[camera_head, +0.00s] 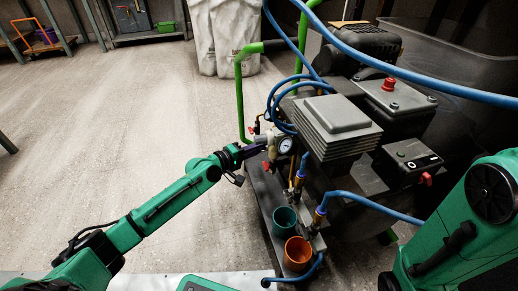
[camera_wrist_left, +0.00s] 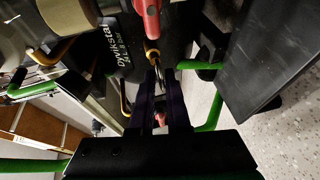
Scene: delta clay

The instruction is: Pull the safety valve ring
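The compressor (camera_head: 335,125) stands at the right in the head view, with a white-faced gauge (camera_head: 285,145) on its near left side. My left gripper (camera_head: 262,148) reaches in from the left and ends beside the gauge and its fittings. In the left wrist view, the two dark fingers (camera_wrist_left: 160,84) are apart with a narrow gap. A small brass fitting (camera_wrist_left: 152,50) with a thin metal ring (camera_wrist_left: 159,72) lies at the fingertips. I cannot tell whether the fingers touch the ring. In the head view, the ring is too small or hidden. My right gripper does not show.
Blue hoses (camera_head: 420,72) cross above and beside the compressor. A green pipe (camera_head: 240,95) stands behind the gripper. A teal cup (camera_head: 284,220) and an orange cup (camera_head: 298,253) sit at the compressor's near edge. The floor (camera_head: 120,110) at left is clear.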

